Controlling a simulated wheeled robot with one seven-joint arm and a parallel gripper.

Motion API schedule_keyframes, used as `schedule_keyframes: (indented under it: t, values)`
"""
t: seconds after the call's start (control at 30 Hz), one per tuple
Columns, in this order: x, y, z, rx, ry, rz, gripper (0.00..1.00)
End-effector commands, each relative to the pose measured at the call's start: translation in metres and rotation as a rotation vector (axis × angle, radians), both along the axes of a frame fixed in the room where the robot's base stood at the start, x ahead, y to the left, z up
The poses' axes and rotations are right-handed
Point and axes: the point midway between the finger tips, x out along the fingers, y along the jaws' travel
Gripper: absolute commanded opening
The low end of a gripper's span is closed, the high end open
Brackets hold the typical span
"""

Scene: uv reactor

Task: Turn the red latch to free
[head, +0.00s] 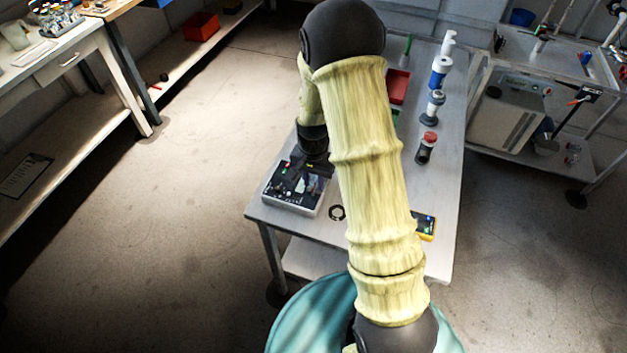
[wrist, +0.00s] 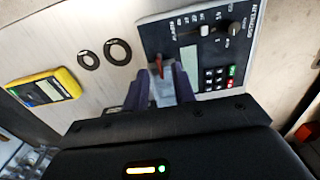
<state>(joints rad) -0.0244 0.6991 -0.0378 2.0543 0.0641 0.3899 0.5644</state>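The red latch (wrist: 158,68) shows in the wrist view as a narrow upright piece at the near edge of the reactor's dark control panel (wrist: 202,52). My gripper (wrist: 161,78) is over the panel edge, its two dark fingers apart, one on each side of the latch. I cannot tell whether either finger touches it. A pale grey surface shows between the fingers. In the head view the reactor box (head: 294,190) sits at the table's near left corner. My gripper (head: 314,164) is at its far right side; the latch cannot be made out there.
A red-capped bottle (head: 427,147), other upright parts and a red tray (head: 398,87) stand farther back. The floor left of the table is clear.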

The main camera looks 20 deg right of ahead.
Motion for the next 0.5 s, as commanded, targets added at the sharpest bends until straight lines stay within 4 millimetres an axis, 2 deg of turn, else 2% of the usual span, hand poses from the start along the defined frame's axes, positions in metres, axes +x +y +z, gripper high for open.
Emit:
schedule_keyframes:
  t: [0.13, 0.43, 0.5]
  values:
    - [-0.0002, 0.0000, -0.0111, 0.001, 0.001, 0.000, 0.26]
    - [0.0001, 0.0000, -0.0129, 0.000, -0.001, 0.000, 0.26]
    - [0.0001, 0.0000, -0.0128, 0.000, -0.001, 0.000, 0.13]
